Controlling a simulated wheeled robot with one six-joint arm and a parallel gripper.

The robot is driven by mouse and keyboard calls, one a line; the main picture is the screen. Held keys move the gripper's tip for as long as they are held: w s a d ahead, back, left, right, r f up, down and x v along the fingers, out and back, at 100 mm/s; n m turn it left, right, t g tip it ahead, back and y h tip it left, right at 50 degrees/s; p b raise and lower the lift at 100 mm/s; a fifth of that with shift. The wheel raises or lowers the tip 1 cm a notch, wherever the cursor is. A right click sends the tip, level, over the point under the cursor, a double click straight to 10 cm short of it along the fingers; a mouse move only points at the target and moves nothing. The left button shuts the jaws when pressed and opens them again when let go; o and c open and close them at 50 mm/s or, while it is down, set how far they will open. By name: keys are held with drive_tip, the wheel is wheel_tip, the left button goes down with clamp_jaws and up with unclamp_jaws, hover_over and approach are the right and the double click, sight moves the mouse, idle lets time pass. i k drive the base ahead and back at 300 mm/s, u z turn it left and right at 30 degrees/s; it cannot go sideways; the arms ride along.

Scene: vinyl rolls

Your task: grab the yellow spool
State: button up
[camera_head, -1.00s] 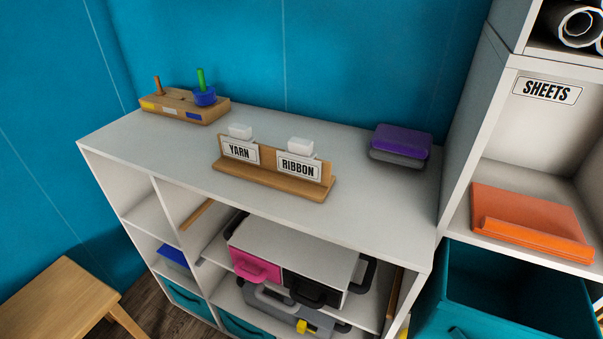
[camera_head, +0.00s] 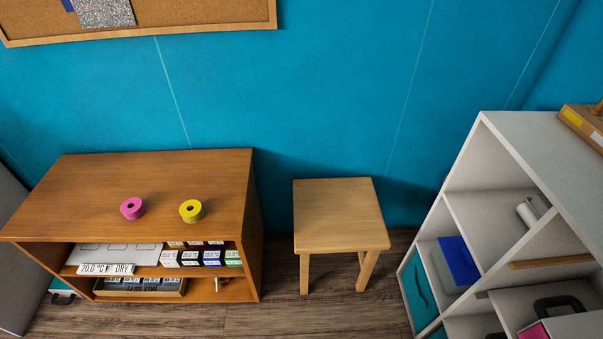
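The yellow spool (camera_head: 191,211) stands on top of the brown wooden cabinet (camera_head: 105,180) at the left, near its front right part. A magenta spool (camera_head: 132,208) stands a little to its left, apart from it. Nothing covers the yellow spool. My gripper is not in view.
A wooden stool (camera_head: 338,214) stands right of the cabinet, with a gap of floor (camera_head: 277,283) between them. A white shelf unit (camera_head: 548,150) with cubbies fills the right side and holds a wooden peg block (camera_head: 583,125) on top. A corkboard (camera_head: 190,17) hangs on the blue wall.

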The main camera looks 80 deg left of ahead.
sight(192, 212)
drive_tip(key=u, duration=3.05)
drive_tip(key=k, duration=0.4)
drive_tip(key=u, duration=0.9)
drive_tip(key=i, duration=1.15)
drive_tip(key=z, duration=0.65)
